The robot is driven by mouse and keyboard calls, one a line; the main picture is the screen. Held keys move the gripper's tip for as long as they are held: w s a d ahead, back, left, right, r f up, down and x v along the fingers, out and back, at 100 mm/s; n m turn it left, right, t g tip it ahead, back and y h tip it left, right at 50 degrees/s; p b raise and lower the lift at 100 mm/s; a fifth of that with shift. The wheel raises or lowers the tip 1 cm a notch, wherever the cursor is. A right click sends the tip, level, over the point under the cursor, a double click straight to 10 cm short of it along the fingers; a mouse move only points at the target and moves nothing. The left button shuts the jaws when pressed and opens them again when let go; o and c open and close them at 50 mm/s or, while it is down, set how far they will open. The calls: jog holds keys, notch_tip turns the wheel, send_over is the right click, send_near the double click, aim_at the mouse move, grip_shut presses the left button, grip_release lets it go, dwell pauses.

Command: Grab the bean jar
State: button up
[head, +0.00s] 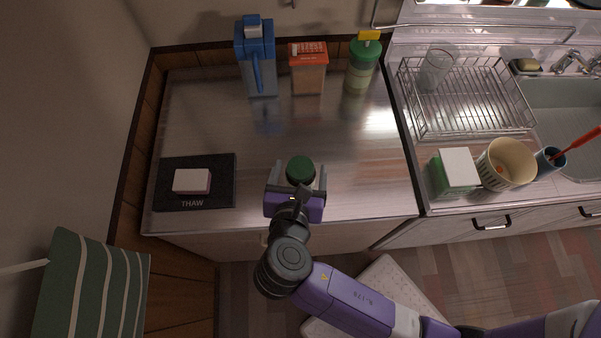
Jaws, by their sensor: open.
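A jar with a round dark green lid (300,168) stands on the steel counter near its front edge; mostly its lid shows, and its body is largely hidden by my gripper. My gripper (298,176) is open, with one finger on each side of this jar. I cannot tell whether the fingers touch it. No label that reads as beans can be made out on either jar.
A blue jug-like container (255,62) and an orange-lidded box (308,72) stand at the back. A black thaw board (194,201) with a pink-and-white block (191,181) lies left. A wire dish rack (465,95), green-white box (453,173) and cream pot (506,163) are right. The mid-counter is clear.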

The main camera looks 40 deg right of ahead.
jog(key=shift+x, duration=0.95)
grip_shut()
jog(key=shift+r, duration=0.15)
